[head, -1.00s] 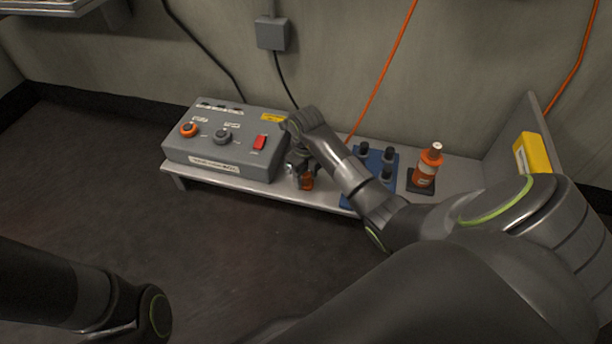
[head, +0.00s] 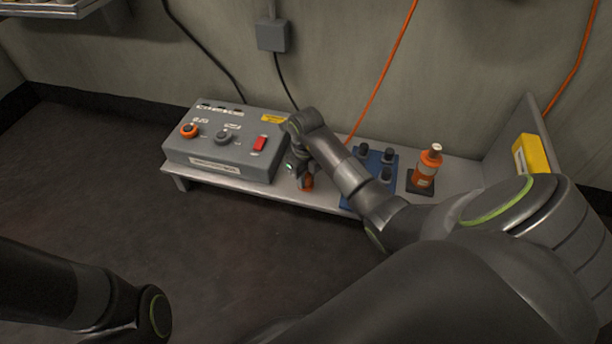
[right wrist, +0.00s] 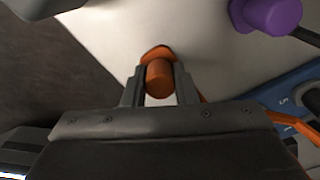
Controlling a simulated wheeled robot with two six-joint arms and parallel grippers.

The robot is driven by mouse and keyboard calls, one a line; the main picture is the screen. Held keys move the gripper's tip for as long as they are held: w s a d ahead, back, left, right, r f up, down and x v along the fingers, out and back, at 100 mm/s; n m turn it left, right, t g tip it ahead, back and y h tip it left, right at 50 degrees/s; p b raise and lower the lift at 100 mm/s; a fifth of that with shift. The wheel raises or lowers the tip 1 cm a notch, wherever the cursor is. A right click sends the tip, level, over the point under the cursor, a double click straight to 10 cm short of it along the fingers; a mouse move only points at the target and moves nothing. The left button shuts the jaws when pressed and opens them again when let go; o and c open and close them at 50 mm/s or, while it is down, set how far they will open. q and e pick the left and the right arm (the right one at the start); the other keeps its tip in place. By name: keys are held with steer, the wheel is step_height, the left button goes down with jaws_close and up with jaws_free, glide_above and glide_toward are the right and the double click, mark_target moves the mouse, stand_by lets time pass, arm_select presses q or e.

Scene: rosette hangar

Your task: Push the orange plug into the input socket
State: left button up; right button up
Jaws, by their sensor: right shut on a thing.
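The orange plug (right wrist: 159,78) is between the two fingers of my right gripper (right wrist: 159,88), which is shut on it. In the head view the plug (head: 308,184) shows at the gripper, over the front edge of the bench, to the right of the grey control box (head: 180,154). The box's sloping top has an orange-ringed socket (head: 188,131) at the left and a grey socket (head: 223,137) beside it. The labels are too small to read, so I cannot tell which is the input socket. The plug is apart from both. My left gripper is out of view.
A red switch (head: 259,143) is on the box's right side. A blue plate with several dark posts (head: 362,154) and an orange bottle (head: 428,166) stand to the right. A purple thing (right wrist: 270,14) shows in the right wrist view. The floor in front is clear.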

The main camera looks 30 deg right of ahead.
mark_target(306, 175)
jaws_close()
steer(key=shift+r, duration=0.15)
steer(key=shift+r+p, duration=2.9)
steer(key=shift+p, duration=0.05)
